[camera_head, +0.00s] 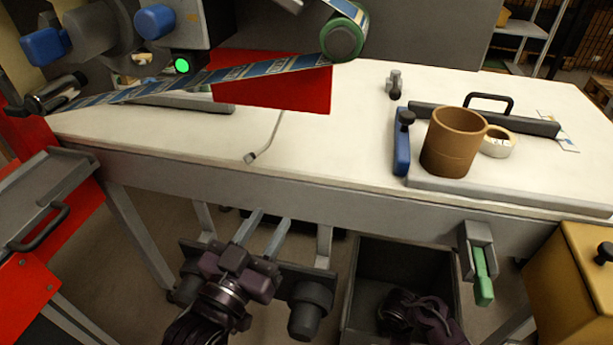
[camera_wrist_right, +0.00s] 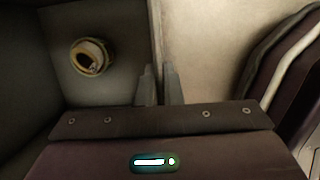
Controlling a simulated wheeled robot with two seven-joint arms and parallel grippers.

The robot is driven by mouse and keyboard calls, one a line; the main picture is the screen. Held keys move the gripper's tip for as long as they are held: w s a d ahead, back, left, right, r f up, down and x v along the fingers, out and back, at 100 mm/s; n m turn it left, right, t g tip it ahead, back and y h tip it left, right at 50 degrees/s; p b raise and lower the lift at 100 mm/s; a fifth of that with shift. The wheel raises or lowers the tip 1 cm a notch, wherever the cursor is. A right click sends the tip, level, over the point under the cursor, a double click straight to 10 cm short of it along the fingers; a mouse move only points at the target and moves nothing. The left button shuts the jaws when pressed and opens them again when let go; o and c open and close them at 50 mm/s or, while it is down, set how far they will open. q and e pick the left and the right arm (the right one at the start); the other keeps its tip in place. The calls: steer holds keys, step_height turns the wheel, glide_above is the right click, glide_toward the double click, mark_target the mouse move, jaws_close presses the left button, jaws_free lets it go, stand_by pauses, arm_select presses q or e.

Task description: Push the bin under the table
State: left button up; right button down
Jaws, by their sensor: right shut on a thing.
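The dark grey open bin (camera_head: 400,262) stands below the table's front edge, right of centre in the head view. In the head view my right wrist covers part of the bin and hides the fingertips. My left gripper (camera_head: 271,216) is open and empty, left of the bin and below the front edge of the white table (camera_head: 330,125).
A yellow cabinet (camera_head: 570,285) stands at right, a red unit (camera_head: 60,290) at left. A brown cylinder (camera_head: 453,142) and a white tape roll (camera_head: 498,143) are on the table.

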steer(key=w, duration=0.1)
steer(key=w+d, duration=0.1)
steer(key=w, duration=0.1)
steer(key=w+b, duration=0.1)
steer(key=w, duration=0.1)
steer(key=shift+w+d, duration=0.2)
steer(key=shift+d, duration=0.1)
stand_by(0.4)
steer(key=c, duration=0.8)
jaws_free()
steer(key=shift+s, duration=0.15)
step_height(320, 180, up, 6)
steer(key=p, duration=0.7)
steer(key=s+a+p, duration=0.4)
steer(key=s+p, duration=0.4)
steer(key=s, duration=0.6)
steer(key=shift+s+a, duration=0.15)
steer(key=shift+s, duration=0.05)
